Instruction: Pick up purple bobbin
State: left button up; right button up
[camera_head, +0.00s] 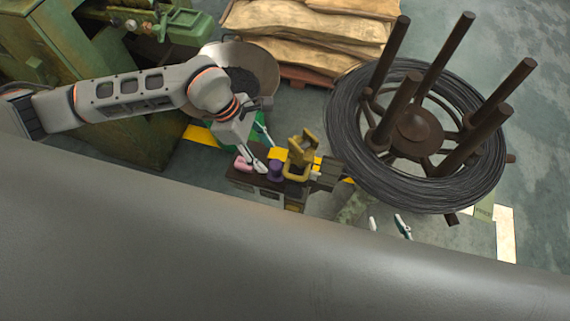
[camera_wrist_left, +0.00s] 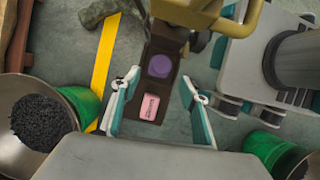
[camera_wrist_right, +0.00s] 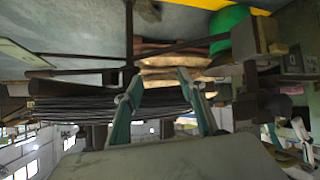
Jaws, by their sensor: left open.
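The purple bobbin (camera_head: 276,171) stands on a small dark bench (camera_head: 240,178), between a pink block (camera_head: 242,162) and a yellow machine part (camera_head: 298,172). In the left wrist view the round purple bobbin (camera_wrist_left: 160,66) sits on a dark strip, with the pink block (camera_wrist_left: 149,107) nearer the wrist. My left gripper (camera_head: 261,148) is open and empty, above the bench by the pink block and the bobbin. Its two fingers (camera_wrist_left: 159,79) flank the strip. My right gripper (camera_head: 388,225) is apart from the bobbin, below the wire coil; its fingers are open and empty in the right wrist view (camera_wrist_right: 160,77).
A large wire coil (camera_head: 342,130) on a brown spoked stand with upright posts is at the right. A bowl of dark pieces (camera_head: 262,60) stands behind my left arm. Brown sacks (camera_head: 300,45) and a green machine (camera_head: 60,80) are at the back. The yellow part rises close beside the bobbin.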

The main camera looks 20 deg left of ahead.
aim_at(273, 163)
pick_arm(q)
jog(key=x, duration=0.2)
jog(key=shift+s+d+f, duration=0.1)
jog(key=shift+d+f, duration=0.05)
jog(key=shift+f, duration=0.1)
jog(key=x, duration=0.5)
jog(key=shift+d+b, duration=0.25)
jog(key=shift+b, duration=0.15)
jog(key=shift+r, duration=0.1)
grip_shut()
